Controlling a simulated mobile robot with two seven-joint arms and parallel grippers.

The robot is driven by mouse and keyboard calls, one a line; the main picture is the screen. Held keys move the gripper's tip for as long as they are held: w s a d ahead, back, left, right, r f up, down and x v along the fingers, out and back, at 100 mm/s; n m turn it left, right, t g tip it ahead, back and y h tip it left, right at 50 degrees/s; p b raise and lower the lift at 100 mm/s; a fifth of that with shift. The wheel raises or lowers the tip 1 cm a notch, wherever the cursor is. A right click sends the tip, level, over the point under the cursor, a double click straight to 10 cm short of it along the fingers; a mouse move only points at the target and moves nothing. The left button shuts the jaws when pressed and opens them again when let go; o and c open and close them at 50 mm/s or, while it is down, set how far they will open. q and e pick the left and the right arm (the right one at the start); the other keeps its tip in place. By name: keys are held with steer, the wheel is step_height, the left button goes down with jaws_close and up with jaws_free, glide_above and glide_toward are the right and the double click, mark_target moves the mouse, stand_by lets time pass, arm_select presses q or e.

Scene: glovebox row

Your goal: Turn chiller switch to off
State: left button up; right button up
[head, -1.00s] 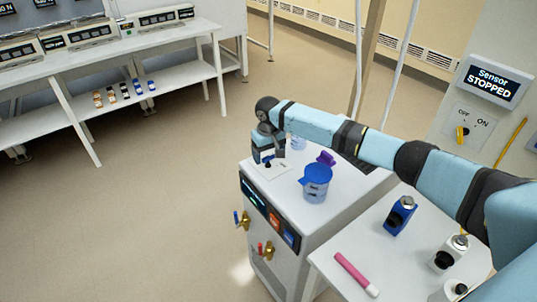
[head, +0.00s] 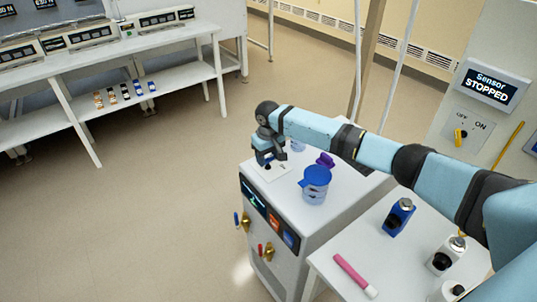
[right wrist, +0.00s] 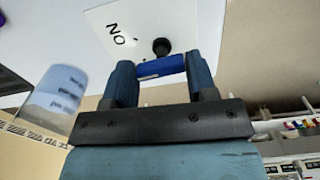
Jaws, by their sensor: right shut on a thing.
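The chiller (head: 319,222) is a white cabinet with a dark front panel, at the middle right of the head view. A white switch plate (head: 268,173) lies on its top at the far left corner. My right gripper (head: 268,160) is at this plate, mostly hiding the switch. In the right wrist view, its two fingers (right wrist: 160,72) are shut on a blue switch handle (right wrist: 161,66). A dark round knob (right wrist: 161,46) sits beside the handle, and the plate (right wrist: 118,24) shows "ON" upside down. The left gripper is out of view.
A blue-lidded jar (head: 315,187) and a purple item (head: 325,160) stand on the chiller top near my arm. A side table (head: 387,262) holds bottles and a pink marker (head: 355,275). The wall sign (head: 489,84) reads "Sensor STOPPED". The left floor is clear.

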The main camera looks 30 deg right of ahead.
mark_target(268, 158)
steer(key=shift+r+n+p, duration=0.25)
steer(key=shift+n+p, duration=0.75)
steer(key=shift+n, duration=0.1)
steer(key=shift+w+f+n+p, duration=0.15)
steer(key=shift+n+p, duration=0.75)
steer(key=shift+n, duration=0.5)
steer(key=o, duration=0.9)
step_height(268, 158, up, 14)
steer(key=shift+f+b, duration=0.1)
steer(key=shift+b, duration=0.25)
steer(key=shift+a+f, duration=0.1)
steer(key=shift+f, duration=0.05)
